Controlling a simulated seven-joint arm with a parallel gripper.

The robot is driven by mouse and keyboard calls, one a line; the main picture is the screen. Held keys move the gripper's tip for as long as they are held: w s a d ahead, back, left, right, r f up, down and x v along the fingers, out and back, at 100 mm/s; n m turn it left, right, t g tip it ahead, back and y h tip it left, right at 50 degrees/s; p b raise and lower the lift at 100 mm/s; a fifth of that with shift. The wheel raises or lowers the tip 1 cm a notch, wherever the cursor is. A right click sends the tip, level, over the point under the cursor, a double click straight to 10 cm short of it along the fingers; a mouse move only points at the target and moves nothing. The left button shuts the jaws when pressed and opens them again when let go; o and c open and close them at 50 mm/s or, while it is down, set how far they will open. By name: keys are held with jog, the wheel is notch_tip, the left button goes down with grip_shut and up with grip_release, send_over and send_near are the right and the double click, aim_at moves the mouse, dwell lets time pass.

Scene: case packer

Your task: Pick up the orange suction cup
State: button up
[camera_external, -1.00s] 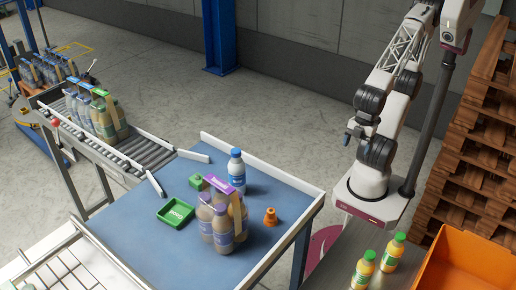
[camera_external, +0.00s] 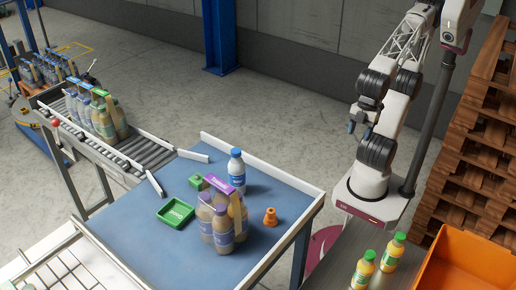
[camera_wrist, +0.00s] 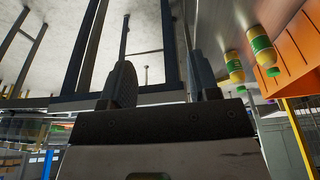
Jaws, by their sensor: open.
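The orange suction cup (camera_external: 270,217) stands on the blue table (camera_external: 140,220) near its right edge, right of the bottle pack. My gripper (camera_external: 359,126) is up by the arm's base, off to the right of the table and well apart from the cup. In the wrist view my gripper's two dark fingers (camera_wrist: 160,85) are spread apart with nothing between them. The suction cup cannot be made out in the wrist view.
A bottle pack with a purple top (camera_external: 222,215), a blue-capped bottle (camera_external: 236,168), a green tray (camera_external: 175,212) and a small green piece (camera_external: 196,181) share the table. Two yellow bottles (camera_external: 363,270) and an orange crate (camera_external: 465,262) are at lower right. A low white rim (camera_external: 270,167) edges the table.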

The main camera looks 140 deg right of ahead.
jog(key=w+a+r+m+t+y, duration=0.2)
jog(key=w+m+t, duration=0.2)
jog(key=w+m, duration=0.6)
jog(key=w+a+r+m+t+y, duration=0.1)
jog(key=w+a+r+m+t, duration=0.15)
jog(key=w+m, duration=0.75)
jog(key=w+d+f+m+t+h, duration=0.2)
jog(key=w+d+m+h, duration=0.15)
jog(key=w+m, duration=0.6)
jog(key=w+d+f+m+t+h, duration=0.25)
jog(key=w+d+m, duration=0.25)
jog(key=w+m, duration=0.4)
send_near(271, 216)
jog(key=shift+w+d+f+m+g+h, duration=0.25)
jog(key=shift+w+f+m+g+h, duration=0.15)
jog(key=shift+w+f, duration=0.15)
jog(key=shift+x, duration=1.3)
jog(key=shift+w, duration=0.15)
